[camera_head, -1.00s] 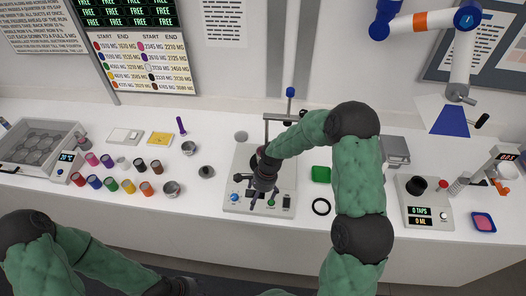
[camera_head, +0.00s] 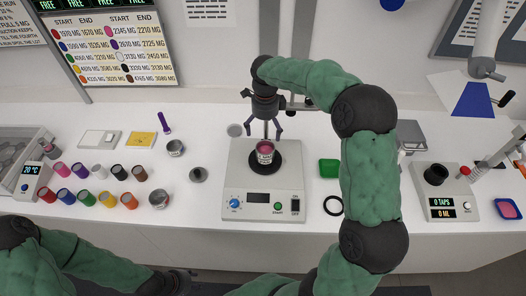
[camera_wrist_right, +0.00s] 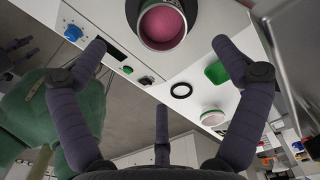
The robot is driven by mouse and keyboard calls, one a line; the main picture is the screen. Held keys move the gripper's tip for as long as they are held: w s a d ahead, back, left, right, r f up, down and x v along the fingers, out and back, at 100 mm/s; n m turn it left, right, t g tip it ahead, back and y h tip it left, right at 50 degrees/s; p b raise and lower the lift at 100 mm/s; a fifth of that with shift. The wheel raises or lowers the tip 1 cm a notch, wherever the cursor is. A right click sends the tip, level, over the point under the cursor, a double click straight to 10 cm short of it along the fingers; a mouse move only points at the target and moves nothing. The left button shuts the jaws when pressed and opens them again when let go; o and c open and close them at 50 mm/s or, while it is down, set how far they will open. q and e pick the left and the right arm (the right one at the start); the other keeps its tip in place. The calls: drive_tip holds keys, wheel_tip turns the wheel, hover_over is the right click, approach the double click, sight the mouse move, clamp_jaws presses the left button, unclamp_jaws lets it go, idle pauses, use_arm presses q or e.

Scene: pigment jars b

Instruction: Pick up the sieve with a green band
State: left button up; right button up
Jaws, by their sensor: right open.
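In the right wrist view a round, pale sieve-like piece with a greenish edge (camera_wrist_right: 213,117) lies on the counter beyond the black ring; its band is too small to tell clearly. I cannot make it out in the head view, where my right arm covers part of the counter. My right gripper (camera_head: 264,128) is open and empty, its fingers spread above and behind a jar of pink pigment (camera_head: 265,152). The jar stands on the round dark plate of a white device (camera_head: 235,186). My left gripper (camera_head: 178,282) is at the bottom edge, its fingers unclear.
A green block (camera_head: 329,168) and black ring (camera_head: 334,205) lie right of the device. Several pigment jars (camera_head: 110,200) and small metal cups stand left. A tap counter (camera_head: 440,203) stands right, near a pink-and-blue pad (camera_head: 507,209).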

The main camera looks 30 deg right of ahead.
sight(266, 152)
drive_tip(key=f, duration=1)
drive_tip(key=shift+d+f, duration=0.2)
drive_tip(key=shift+f, duration=0.15)
